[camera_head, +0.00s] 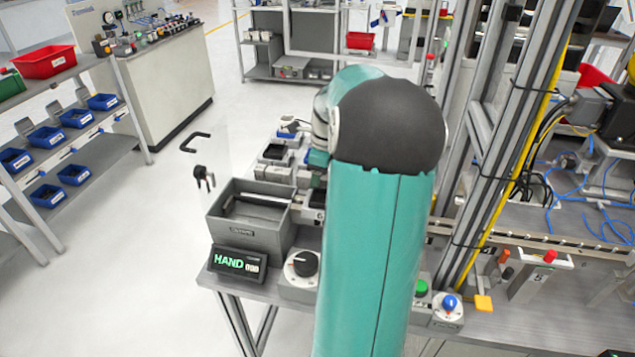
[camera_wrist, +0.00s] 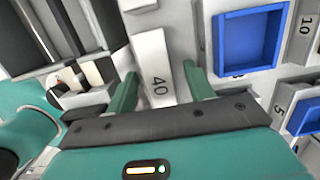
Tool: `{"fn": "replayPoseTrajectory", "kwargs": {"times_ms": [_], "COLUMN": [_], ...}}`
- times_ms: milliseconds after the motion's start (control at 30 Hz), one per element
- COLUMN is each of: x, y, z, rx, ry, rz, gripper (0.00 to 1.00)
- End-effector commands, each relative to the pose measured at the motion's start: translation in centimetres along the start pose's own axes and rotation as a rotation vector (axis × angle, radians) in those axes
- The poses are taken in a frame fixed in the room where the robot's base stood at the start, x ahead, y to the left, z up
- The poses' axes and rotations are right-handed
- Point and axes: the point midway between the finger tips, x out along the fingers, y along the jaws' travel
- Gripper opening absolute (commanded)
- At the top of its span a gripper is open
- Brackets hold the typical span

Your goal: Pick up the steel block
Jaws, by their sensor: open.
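In the wrist view my gripper (camera_wrist: 160,73) is open, with its two green fingers apart. In the head view, small grey blocks (camera_head: 272,174) stand in a row on the bench, left of my teal arm. My arm hides my gripper there.
A grey bin (camera_head: 246,240) stands at the bench's left edge, behind a "HAND" display (camera_head: 237,263) and a black knob (camera_head: 305,263). A blue tray (camera_wrist: 250,40) sits right of my fingers. A metal post (camera_head: 508,130) rises right of my arm.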

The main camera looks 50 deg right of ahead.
Motion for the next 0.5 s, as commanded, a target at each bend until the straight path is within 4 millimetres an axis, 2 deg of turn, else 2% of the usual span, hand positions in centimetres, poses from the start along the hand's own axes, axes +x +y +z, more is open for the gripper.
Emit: {"fn": "replayPoseTrajectory", "kwargs": {"times_ms": [233,500], "x": [0.18,0.15], "y": [-0.01,-0.01], "z": [-0.01,0.0], "rx": [0.0,0.0], "ry": [0.0,0.0], "rz": [-0.001,-0.001], "gripper": [0.51,0.0]}}
